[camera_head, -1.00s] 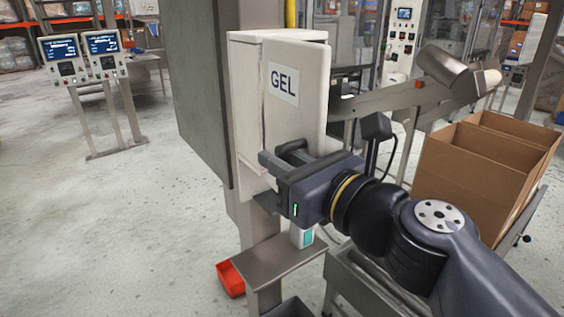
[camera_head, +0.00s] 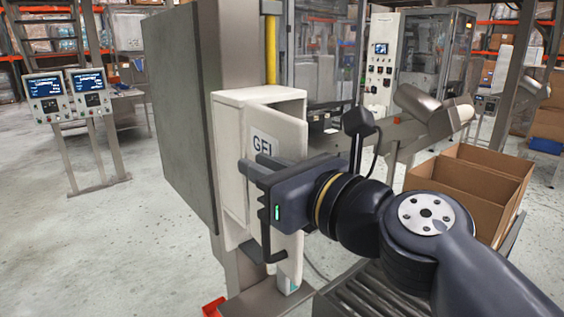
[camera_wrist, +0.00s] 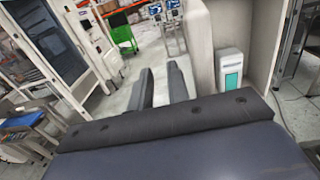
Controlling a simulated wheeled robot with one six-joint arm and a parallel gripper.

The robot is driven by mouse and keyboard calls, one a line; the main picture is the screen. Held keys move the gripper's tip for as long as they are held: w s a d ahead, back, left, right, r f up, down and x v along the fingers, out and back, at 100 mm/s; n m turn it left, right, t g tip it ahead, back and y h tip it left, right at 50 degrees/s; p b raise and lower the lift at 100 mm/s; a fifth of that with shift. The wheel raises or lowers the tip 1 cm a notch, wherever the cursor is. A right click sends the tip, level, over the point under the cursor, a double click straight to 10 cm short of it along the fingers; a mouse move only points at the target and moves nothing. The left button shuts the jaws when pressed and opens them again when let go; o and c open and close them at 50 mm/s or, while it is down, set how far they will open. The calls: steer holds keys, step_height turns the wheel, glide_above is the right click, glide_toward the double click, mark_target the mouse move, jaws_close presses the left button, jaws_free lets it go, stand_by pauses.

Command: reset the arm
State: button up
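My gripper (camera_head: 258,205) is in front of the white GEL cabinet (camera_head: 229,170) in the head view.
A grey post panel (camera_head: 185,110) stands left of the cabinet. Cardboard boxes (camera_head: 470,190) and a roller conveyor (camera_head: 370,298) are at the right. Two screens on a stand (camera_head: 68,95) are at the far left, with open floor before them.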

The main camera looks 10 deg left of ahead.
mark_target(268, 230)
step_height(268, 230, down, 10)
steer(key=b, duration=0.4)
steer(key=shift+b, duration=0.4)
steer(key=shift+r, duration=0.1)
steer(key=shift+w+d, duration=0.2)
steer(key=shift+d, duration=0.05)
steer(key=shift+s+a, duration=0.1)
